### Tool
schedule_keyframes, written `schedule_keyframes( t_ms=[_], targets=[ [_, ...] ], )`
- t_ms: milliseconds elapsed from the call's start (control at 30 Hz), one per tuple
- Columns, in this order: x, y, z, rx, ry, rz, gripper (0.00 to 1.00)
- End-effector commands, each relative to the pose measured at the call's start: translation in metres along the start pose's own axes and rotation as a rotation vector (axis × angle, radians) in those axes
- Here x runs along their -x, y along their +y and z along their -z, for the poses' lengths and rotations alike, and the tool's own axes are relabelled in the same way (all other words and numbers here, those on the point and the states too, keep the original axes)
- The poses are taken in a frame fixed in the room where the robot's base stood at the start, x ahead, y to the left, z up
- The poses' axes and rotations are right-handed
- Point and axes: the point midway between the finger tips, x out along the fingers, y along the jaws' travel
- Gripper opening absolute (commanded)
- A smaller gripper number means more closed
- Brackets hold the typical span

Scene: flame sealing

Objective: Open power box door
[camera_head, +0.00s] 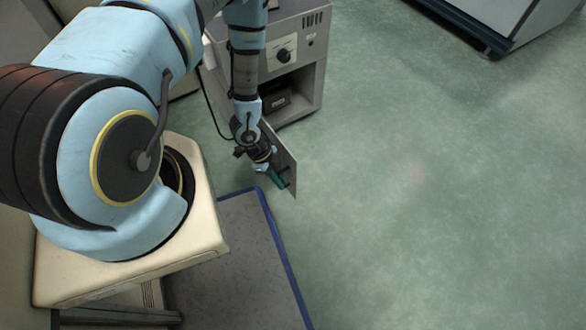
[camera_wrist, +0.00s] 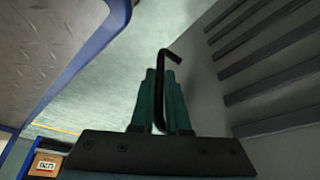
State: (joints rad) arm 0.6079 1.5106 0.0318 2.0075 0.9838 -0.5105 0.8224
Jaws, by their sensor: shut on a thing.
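The power box (camera_head: 304,72) is a grey cabinet with a dark knob on its front, in the upper middle of the head view. Its door (camera_head: 284,158) is a grey panel that stands swung out from the box, showing a dark opening behind it. My gripper (camera_head: 277,179) is at the near part of the door. In the wrist view, the teal fingers of my gripper (camera_wrist: 163,82) are shut around a black hooked handle (camera_wrist: 169,55). The slatted door face (camera_wrist: 218,78) fills the right side there. The door's hinge is not clear to see.
A grey surface with a blue edge (camera_head: 277,232) lies close below the door. A light cabinet with a dark blue base (camera_head: 490,45) stands at the upper right. The green floor (camera_head: 430,200) to the right is clear. An orange-brown box (camera_wrist: 42,165) shows at the wrist view's lower left.

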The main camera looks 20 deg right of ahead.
Motion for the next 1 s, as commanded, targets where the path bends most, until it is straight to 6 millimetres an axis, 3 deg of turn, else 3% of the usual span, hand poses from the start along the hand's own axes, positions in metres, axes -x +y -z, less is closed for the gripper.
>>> schedule_keyframes(
  t_ms=[233, 733, 767, 833, 1000],
  targets=[
    [0.005, 0.014, -0.013, -0.063, -0.003, -0.027, 0.00],
    [0.005, 0.017, -0.016, -0.076, -0.004, -0.032, 0.00],
    [0.005, 0.017, -0.016, -0.076, -0.004, -0.032, 0.17],
    [0.005, 0.017, -0.016, -0.076, -0.004, -0.031, 0.25],
    [0.005, 0.017, -0.016, -0.076, -0.003, -0.032, 0.26]
  ],
)
